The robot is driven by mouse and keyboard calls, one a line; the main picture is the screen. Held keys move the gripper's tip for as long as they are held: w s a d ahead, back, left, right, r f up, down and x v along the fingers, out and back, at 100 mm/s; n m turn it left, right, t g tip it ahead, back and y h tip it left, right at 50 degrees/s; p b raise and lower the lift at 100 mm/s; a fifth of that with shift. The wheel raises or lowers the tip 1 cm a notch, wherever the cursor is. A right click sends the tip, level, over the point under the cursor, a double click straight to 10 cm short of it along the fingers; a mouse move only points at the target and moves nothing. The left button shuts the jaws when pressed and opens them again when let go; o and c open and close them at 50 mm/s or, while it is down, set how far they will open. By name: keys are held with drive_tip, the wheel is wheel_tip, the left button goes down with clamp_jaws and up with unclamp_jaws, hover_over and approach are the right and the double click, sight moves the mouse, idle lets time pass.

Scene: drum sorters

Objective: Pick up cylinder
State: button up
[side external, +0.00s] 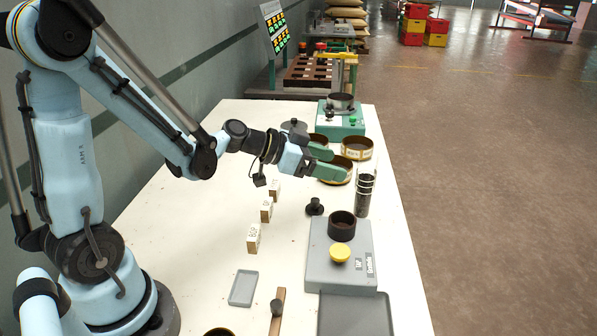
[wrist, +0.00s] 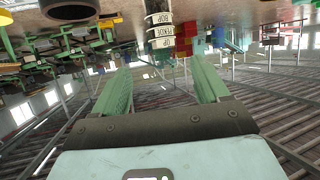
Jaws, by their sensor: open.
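A tall dark cylinder with pale bands (side external: 365,197) stands upright on the white table, right of my gripper in the side view. My gripper (side external: 340,165) has green fingers, is open and empty, and is held above the table, apart from the cylinder. In the wrist view my two fingers (wrist: 160,64) are spread apart with nothing held between them. A stack of white labelled bands (wrist: 160,30) shows beyond them, upside down; I cannot tell if it is the same cylinder.
A grey device (side external: 322,270) carries a dark cup (side external: 341,226) and a yellow knob (side external: 340,253). A small black knobbed piece (side external: 314,207) is nearby. Round sieves (side external: 357,148) and a green machine (side external: 342,121) stand behind. Labelled blocks (side external: 254,239) line the left. A grey tray (side external: 243,288) lies in front.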

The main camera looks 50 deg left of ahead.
sight(372, 177)
drive_tip(key=x, duration=0.6)
drive_tip(key=shift+w+f, duration=0.1)
drive_tip(key=shift+w, duration=0.35)
drive_tip(key=shift+f+x, duration=0.1)
drive_tip(key=shift+x, duration=1.25)
drive_tip(key=shift+f+x, duration=0.15)
drive_tip(key=shift+x, duration=1.25)
drive_tip(key=shift+s+a, duration=0.1)
drive_tip(key=c, duration=1.1)
